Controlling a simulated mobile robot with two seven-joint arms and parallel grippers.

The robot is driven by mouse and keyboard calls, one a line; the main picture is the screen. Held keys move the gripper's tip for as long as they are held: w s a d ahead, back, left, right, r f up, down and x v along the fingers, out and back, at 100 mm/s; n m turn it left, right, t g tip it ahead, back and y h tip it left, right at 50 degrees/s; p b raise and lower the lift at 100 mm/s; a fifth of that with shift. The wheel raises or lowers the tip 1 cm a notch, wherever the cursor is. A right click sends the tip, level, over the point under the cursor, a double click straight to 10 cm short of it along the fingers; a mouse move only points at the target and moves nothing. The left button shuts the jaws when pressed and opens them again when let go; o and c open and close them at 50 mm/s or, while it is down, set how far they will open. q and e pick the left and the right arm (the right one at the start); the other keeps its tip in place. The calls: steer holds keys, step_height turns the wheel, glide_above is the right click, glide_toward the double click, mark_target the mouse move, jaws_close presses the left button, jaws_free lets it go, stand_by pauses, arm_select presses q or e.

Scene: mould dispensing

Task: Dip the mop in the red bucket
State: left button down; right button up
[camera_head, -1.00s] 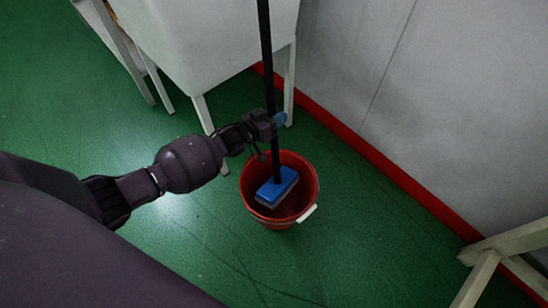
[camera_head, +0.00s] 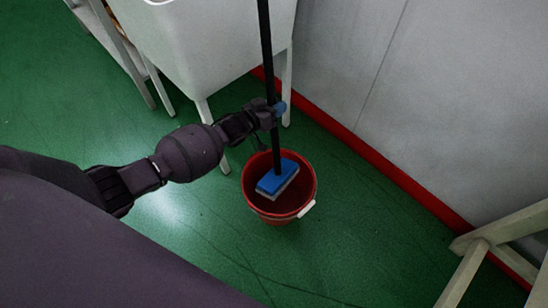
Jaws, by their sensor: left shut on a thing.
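The mop has a long black pole (camera_head: 266,50) and a blue head (camera_head: 277,178) with a pale underside. My left gripper (camera_head: 272,112) is shut on the mop's pole near a blue collar, and the pole stands nearly upright. The red bucket (camera_head: 249,197) stands on the green floor below the gripper. The mop head shows within the bucket's rim, over its dark inside. I cannot tell how deep the head is or whether it touches the bottom. My right gripper is not in view.
A white basin on legs (camera_head: 210,50) stands just behind the bucket, close to the pole. A grey wall (camera_head: 440,100) with a red skirting runs along the right. A pale wooden frame (camera_head: 490,245) is at the lower right. Green floor (camera_head: 330,260) in front is clear.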

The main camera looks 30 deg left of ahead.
arm_select(q)
steer(key=shift+w+r+p, duration=0.15)
steer(key=shift+r+p, duration=0.4)
steer(key=shift+r, duration=0.9)
step_height(320, 180, up, 6)
steer(key=p, duration=0.3)
steer(key=shift+f, duration=0.25)
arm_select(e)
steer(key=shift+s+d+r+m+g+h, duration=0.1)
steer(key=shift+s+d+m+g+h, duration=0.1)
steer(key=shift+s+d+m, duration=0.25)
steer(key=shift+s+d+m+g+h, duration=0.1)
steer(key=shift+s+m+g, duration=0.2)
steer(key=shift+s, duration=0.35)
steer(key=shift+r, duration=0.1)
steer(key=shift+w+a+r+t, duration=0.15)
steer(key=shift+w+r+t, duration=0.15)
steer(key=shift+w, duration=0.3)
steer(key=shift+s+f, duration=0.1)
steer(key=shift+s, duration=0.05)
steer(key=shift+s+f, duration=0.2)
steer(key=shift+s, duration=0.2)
